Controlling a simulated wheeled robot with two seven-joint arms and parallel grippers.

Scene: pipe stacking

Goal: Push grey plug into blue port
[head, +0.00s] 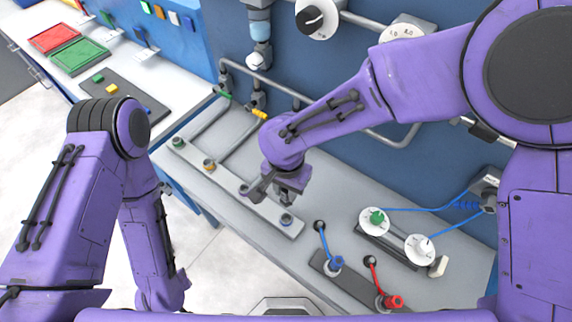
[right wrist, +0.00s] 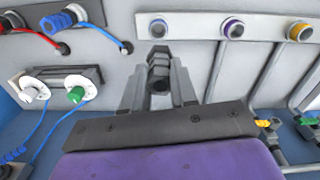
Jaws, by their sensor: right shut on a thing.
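The grey plug (right wrist: 159,72) is a short hexagonal piece held between the two fingers of my right gripper (right wrist: 159,88) in the right wrist view. In the head view the right gripper (head: 276,192) hangs over the grey port strip (head: 228,183). The blue port (right wrist: 158,28) shows right beyond the plug's far end in the wrist view. In the head view the blue port (head: 286,219) is at the strip's near end. I cannot tell whether plug and port touch. My left arm hangs down at the left; its gripper is out of view.
The strip also has purple (right wrist: 233,28), orange (head: 209,164) and green (head: 178,142) ports. Grey pipes run from the strip toward the wall. Blue (head: 337,263) and red (head: 392,301) connectors with cables, and two white dials, are to the right.

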